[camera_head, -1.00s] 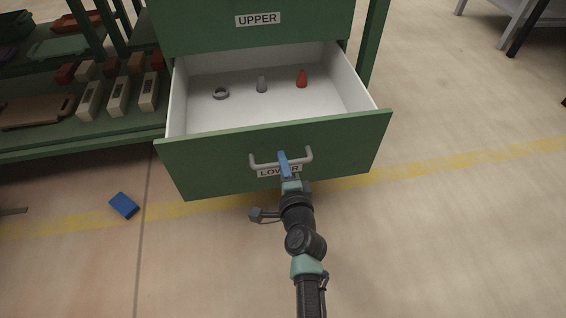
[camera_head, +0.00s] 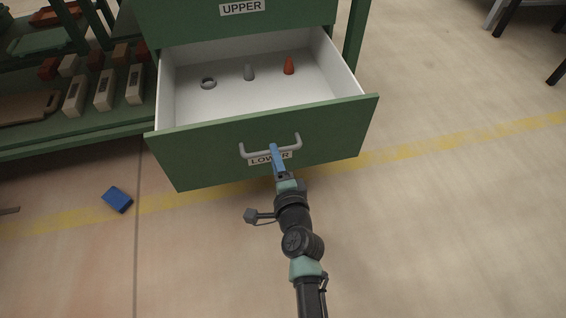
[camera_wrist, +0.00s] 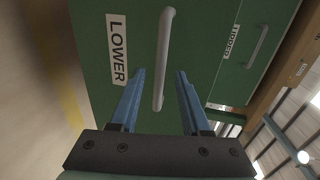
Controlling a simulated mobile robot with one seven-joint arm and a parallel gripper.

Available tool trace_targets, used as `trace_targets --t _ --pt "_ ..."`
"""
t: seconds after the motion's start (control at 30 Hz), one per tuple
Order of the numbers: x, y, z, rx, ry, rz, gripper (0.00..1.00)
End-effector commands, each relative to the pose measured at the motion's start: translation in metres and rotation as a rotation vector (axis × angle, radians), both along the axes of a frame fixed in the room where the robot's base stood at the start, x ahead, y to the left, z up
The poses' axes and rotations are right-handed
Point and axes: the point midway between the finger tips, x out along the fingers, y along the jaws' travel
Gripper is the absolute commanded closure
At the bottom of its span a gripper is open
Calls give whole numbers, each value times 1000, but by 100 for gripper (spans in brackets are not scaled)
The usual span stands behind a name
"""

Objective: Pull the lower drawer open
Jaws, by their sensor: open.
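The lower drawer (camera_head: 315,148) is green with a white inside and stands pulled out from its cabinet. Its grey bar handle (camera_head: 291,149) sits on the front above a label reading LOWER. In the wrist view the handle (camera_wrist: 163,62) runs lengthwise between the two blue fingers of my gripper (camera_wrist: 156,98). The fingers are apart, with a gap on each side of the handle. In the head view my gripper (camera_head: 276,158) is in front of the handle.
The closed upper drawer (camera_head: 290,17) is above. A green shelf (camera_head: 100,133) with boxes and a brown board stands at the left. A blue block (camera_head: 117,199) lies on the floor at the left.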

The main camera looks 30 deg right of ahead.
Motion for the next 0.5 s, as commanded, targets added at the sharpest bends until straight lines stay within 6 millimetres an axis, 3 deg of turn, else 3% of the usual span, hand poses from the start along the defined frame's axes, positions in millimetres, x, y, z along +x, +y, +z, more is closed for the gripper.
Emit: trace_targets --t 0.3,0.5 --pt "-59 18 14 0 3 2 53" --pt "-82 25 18 1 1 3 53"
